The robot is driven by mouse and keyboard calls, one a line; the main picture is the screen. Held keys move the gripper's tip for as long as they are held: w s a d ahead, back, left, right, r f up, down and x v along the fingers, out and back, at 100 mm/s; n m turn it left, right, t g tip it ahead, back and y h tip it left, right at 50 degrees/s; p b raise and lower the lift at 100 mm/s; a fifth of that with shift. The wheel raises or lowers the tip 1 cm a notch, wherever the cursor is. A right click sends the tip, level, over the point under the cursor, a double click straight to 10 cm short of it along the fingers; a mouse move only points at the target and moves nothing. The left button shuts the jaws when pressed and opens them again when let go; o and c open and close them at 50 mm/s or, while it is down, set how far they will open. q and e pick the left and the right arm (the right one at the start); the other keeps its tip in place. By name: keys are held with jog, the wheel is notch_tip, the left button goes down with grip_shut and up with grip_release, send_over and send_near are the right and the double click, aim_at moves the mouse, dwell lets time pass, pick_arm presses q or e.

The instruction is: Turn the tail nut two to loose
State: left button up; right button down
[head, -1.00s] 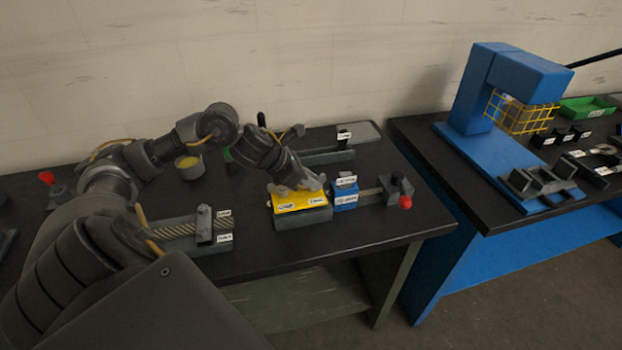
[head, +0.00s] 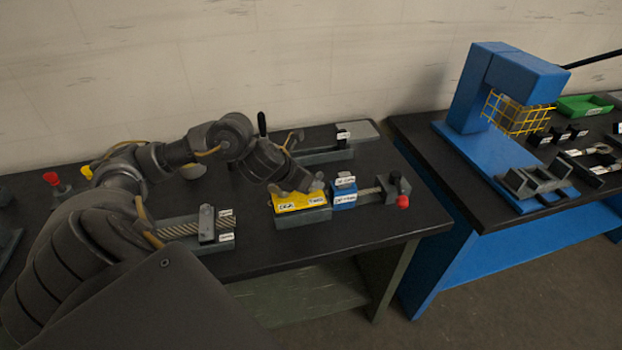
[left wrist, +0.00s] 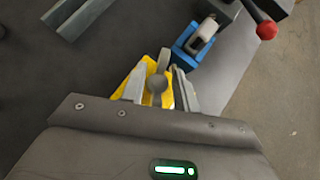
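A yellow block (head: 287,207) with white labels sits on a grey base on the dark bench; the label text is too small to read surely. In the left wrist view the yellow block (left wrist: 122,79) shows below a grey lever-like part (left wrist: 157,84) with a round hub, which I take for the nut. My left gripper (head: 297,188) is over the block, pointing down. In the left wrist view its fingers (left wrist: 158,93) stand apart on either side of the grey part, with gaps showing; I cannot tell whether either touches it. My right gripper is not in view.
A blue labelled block (head: 344,199) stands close right of the yellow block, then a threaded rod and a red knob (head: 402,201). Another threaded fixture (head: 180,229) lies left. A blue press (head: 478,165) with a yellow cage stands on the right bench. The bench front is clear.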

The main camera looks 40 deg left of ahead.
pick_arm(q)
jog(key=shift+s+r, duration=0.1)
jog(key=shift+r, duration=0.05)
jog(key=v, duration=1)
jog(key=shift+s+p, duration=0.15)
jog(key=shift+p, duration=0.2)
jog(key=shift+a+r, duration=0.1)
jog(key=shift+r, duration=0.05)
